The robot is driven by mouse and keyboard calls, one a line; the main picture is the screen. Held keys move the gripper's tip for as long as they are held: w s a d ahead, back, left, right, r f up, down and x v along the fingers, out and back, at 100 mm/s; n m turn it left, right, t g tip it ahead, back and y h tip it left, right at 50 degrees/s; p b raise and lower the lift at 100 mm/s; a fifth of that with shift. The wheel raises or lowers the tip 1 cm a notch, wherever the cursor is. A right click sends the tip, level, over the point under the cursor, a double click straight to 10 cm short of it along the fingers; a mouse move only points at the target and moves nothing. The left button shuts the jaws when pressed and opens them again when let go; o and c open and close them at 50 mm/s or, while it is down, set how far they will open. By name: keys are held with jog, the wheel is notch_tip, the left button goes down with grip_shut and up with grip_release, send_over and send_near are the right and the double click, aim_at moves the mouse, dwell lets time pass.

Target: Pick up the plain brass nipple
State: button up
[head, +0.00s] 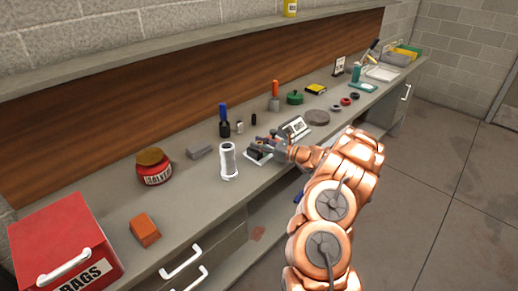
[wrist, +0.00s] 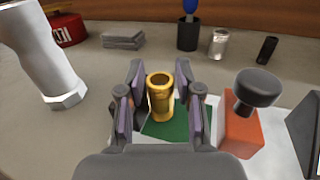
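The brass nipple (wrist: 160,96) is a short, upright gold-coloured tube with an open top. In the wrist view it stands between the two fingers of my gripper (wrist: 160,105), above a green patch (wrist: 180,122). The fingers are spread to either side of it, and a gap shows at least on the right. The nipple's lower end meets the green patch. In the head view my gripper (head: 265,145) is over the bench beside the white cylinder, and the nipple is too small to make out there.
Close by on the left is a white cylinder with a hex base (wrist: 45,60). On the right is an orange block with a dark round knob (wrist: 242,125). A grey block (wrist: 123,40), dark cup (wrist: 187,35) and small jar (wrist: 219,43) stand behind. A red box (head: 65,250) sits at the near left.

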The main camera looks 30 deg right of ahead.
grip_shut()
